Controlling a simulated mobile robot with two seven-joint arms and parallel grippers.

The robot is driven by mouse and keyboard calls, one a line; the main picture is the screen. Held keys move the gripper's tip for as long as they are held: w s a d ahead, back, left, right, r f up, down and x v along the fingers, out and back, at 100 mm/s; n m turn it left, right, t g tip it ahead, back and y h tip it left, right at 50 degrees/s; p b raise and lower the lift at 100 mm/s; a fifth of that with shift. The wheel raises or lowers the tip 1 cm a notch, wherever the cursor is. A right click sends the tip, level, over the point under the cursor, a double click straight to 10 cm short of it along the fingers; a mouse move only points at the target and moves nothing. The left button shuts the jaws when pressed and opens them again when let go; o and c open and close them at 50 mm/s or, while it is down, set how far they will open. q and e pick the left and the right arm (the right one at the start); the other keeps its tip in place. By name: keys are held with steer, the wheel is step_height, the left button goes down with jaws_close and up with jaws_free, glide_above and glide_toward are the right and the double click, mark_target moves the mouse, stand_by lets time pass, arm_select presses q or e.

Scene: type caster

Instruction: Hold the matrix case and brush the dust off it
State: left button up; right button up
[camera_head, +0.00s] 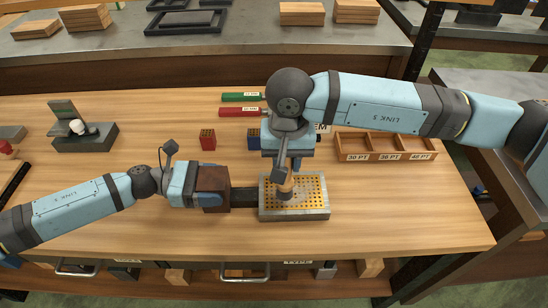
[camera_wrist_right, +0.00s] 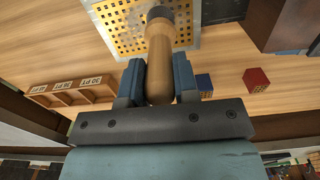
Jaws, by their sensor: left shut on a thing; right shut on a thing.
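The matrix case (camera_head: 312,193) is a grey metal frame with a grid of gold cells, near the table's front middle. A dark bar (camera_head: 243,197) joins its left side to a brown block-like handle (camera_head: 213,178). My left gripper (camera_head: 210,188) is shut on that handle. My right gripper (camera_head: 285,160) is over the case, shut on a wooden-handled brush (camera_head: 286,189). In the right wrist view the brush handle (camera_wrist_right: 159,62) stands between both fingers, its tip end over the matrix case (camera_wrist_right: 120,25). Whether the bristles touch the case is unclear.
Behind are a red block (camera_head: 208,139), a blue block (camera_head: 254,135), a green bar (camera_head: 240,97) and a red bar (camera_head: 238,112). A labelled wooden tray (camera_head: 385,146) stands right. A grey device (camera_head: 82,136) stands left. The front right table is clear.

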steer(key=shift+d, duration=3.9)
steer(key=w+a, duration=0.1)
steer(key=a, duration=1.1)
steer(key=shift+d, duration=6.1)
steer(key=shift+a, duration=6)
step_height(320, 180, up, 8)
steer(key=shift+r, duration=0.1)
